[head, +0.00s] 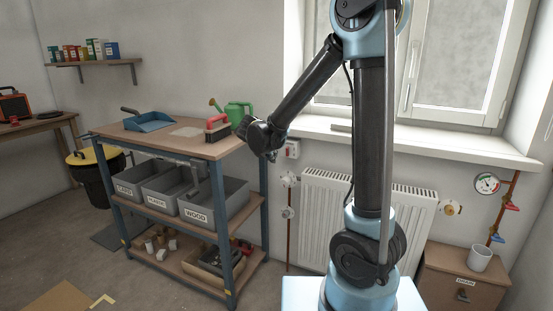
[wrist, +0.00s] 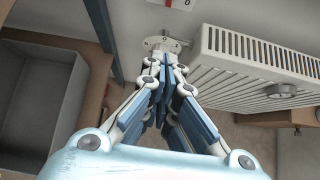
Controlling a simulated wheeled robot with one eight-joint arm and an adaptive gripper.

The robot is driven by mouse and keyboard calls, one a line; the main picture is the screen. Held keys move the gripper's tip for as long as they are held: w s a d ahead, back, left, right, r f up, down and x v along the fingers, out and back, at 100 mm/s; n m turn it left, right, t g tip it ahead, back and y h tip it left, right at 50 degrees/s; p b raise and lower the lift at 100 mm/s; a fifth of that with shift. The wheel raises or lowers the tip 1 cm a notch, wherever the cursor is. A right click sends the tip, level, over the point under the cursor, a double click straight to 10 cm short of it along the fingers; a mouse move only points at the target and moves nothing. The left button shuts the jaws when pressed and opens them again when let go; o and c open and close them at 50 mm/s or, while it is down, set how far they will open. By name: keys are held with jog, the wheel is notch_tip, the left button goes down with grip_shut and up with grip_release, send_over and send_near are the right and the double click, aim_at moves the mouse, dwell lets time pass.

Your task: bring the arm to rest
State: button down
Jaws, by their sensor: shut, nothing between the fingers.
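My gripper (wrist: 167,72) shows in the wrist view with its fingers together, shut and empty. It hangs in the air, with a white radiator to its right and a grey bin to its left. In the head view my arm bends at a high elbow, and its forearm slopes down to the left. The wrist end is beside the right end of the workbench (head: 170,146). The fingers are too small and dark to make out there.
A green watering can (head: 238,113), a red-handled brush (head: 217,130) and a blue dustpan (head: 148,121) are on the bench top. Grey bins (head: 213,207) stand on its middle shelf. The radiator (head: 335,205) and window sill (head: 430,148) are behind my arm. A mug (head: 480,258) stands on a cabinet at right.

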jog(key=s+d+m+g, duration=0.2)
jog(key=s+d+m, duration=0.55)
jog(key=d, duration=0.25)
jog(key=s+d+m+g, duration=0.2)
jog(key=s+d+m, duration=0.55)
jog(key=d, duration=0.25)
jog(key=s+d+f+m+g+y, duration=0.1)
jog(key=s+d+f+m+y, duration=0.1)
jog(key=s+m, duration=0.6)
jog(key=s+d+f+m+g+y, duration=0.1)
jog(key=s+d+f+m, duration=0.2)
jog(key=s+m, duration=0.5)
jog(key=s+f, duration=0.1)
jog(key=s, duration=0.2)
jog(key=shift+s+f+g+y, duration=0.2)
jog(key=shift+s+g+y, duration=0.1)
jog(key=shift+s+y, duration=0.1)
jog(key=shift+w, duration=0.1)
jog(key=shift+w+f, duration=0.2)
jog(key=shift+w, duration=0.15)
